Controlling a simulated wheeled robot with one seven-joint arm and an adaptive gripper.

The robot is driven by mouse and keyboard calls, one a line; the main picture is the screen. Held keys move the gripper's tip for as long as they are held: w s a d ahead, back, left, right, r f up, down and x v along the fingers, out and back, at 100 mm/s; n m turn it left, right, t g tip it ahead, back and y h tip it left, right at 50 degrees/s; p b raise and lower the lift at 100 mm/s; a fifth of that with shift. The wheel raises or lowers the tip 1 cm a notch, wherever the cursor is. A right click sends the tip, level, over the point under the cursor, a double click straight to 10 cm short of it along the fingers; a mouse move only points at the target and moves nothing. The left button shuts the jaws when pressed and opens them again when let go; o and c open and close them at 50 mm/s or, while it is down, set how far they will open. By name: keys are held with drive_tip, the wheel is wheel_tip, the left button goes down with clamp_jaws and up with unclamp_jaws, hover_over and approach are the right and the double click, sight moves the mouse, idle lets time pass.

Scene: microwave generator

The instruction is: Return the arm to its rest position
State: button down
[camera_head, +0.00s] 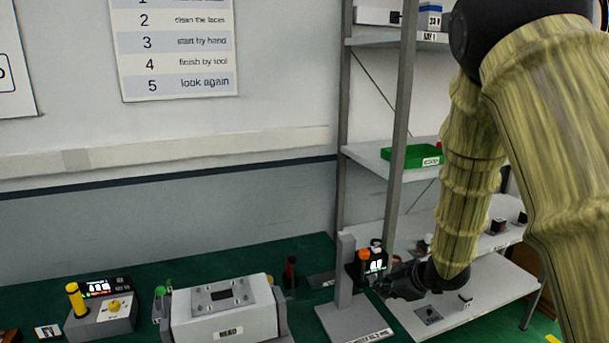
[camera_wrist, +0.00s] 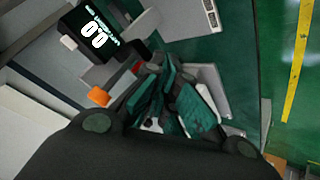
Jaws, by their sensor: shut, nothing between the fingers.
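My arm comes in from the upper right of the head view and reaches down to the bench. My gripper (camera_head: 385,287) is at its lower end, low and beside a grey stand (camera_head: 345,290) and a small black device with a lit display (camera_head: 374,265). In the wrist view my gripper (camera_wrist: 160,110) has its fingers drawn together with nothing held. The black display unit (camera_wrist: 92,34) reads 0.0 and lies close by on the left, with an orange knob (camera_wrist: 98,96) near the fingers. Contact between gripper and stand cannot be told.
A metal shelf rack (camera_head: 402,120) with a green tray (camera_head: 410,156) stands behind the arm. Space above the bench at left is clear.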

drive_tip(key=s+f+m+b, duration=0.1)
drive_tip(key=s+f+m, duration=0.15)
drive_tip(key=f, duration=0.35)
drive_tip(key=s+f+m+g+b, duration=0.1)
drive_tip(key=s+f, duration=0.3)
drive_tip(key=f, duration=0.3)
drive_tip(key=s+f+m+b, duration=0.1)
drive_tip(key=s+f, duration=0.2)
drive_tip(key=f, duration=0.3)
drive_tip(key=s+f+m+g+h+b, duration=0.1)
drive_tip(key=s+f+m+g, duration=0.1)
drive_tip(key=s+f, duration=0.6)
drive_tip(key=s+d+f+m+g+h+b, duration=0.1)
drive_tip(key=s+f+m, duration=0.3)
drive_tip(key=s, duration=1.1)
drive_tip(key=s+f+m+g+h+b, duration=0.2)
drive_tip(key=s+f+m+g, duration=0.1)
drive_tip(key=s+f, duration=0.8)
drive_tip(key=shift+s+d+f+h+b, duration=0.3)
drive_tip(key=shift+s+f+b, duration=0.05)
drive_tip(key=shift+s, duration=0.45)
